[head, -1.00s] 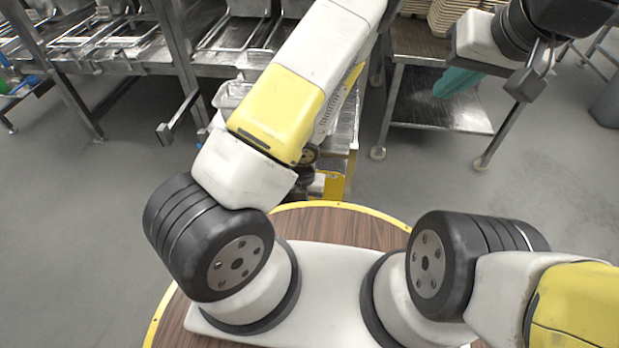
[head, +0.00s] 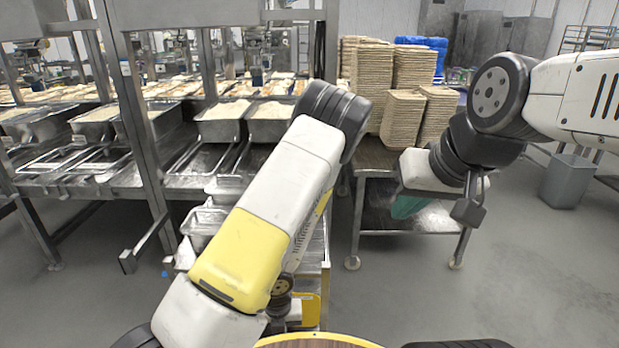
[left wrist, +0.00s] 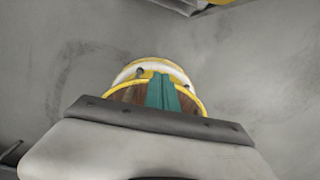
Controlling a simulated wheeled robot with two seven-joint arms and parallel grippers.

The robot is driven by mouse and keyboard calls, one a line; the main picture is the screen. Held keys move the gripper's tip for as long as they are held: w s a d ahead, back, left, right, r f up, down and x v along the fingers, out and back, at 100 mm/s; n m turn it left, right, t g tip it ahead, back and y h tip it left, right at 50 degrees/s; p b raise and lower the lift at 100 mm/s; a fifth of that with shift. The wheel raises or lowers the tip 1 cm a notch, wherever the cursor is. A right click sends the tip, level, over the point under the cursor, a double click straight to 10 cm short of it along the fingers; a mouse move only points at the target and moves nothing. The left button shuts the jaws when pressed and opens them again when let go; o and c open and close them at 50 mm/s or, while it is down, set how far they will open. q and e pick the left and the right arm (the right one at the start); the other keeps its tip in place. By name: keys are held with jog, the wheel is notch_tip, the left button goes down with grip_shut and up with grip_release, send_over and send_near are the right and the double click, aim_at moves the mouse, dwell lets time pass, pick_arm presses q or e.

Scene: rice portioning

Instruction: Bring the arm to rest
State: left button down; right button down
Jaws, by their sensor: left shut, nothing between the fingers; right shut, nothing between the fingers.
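My left arm (head: 265,220) rises from the bottom of the head view to a black joint, and its gripper is hidden there. In the left wrist view the left gripper's teal fingers (left wrist: 162,92) are together with nothing between them, above grey floor and my own round base. My right arm (head: 580,95) comes in from the right edge. Its gripper (head: 408,206) points down and left, with the teal fingers shut and empty, in front of the side table's lower shelf. The fingers are partly hidden by the white gripper body.
A metal rack with rice-filled pans (head: 225,110) stands at the left and back. Stacks of brown trays (head: 400,120) stand on a side table (head: 352,215). A grey bin (head: 567,182) is at the right. Grey floor is open at lower right.

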pick_arm(q)
jog(key=w+a+r+n+t, duration=0.15)
jog(key=w+r+n, duration=0.25)
jog(key=r+n, duration=0.55)
jog(key=w+a+r+n+t, duration=0.15)
jog(key=w+r+n, duration=0.4)
jog(key=r, duration=0.75)
jog(key=s+a+r+n+t+h, duration=0.1)
jog(key=s+r+n, duration=0.6)
jog(key=r+n, duration=0.2)
jog(key=s+a+r+n+t+h, duration=0.1)
jog(key=s+r+n, duration=0.7)
jog(key=r, duration=0.5)
jog(key=shift+a+r+n+t, duration=0.25)
jog(key=shift+n+t, duration=0.15)
jog(key=shift+n, duration=0.6)
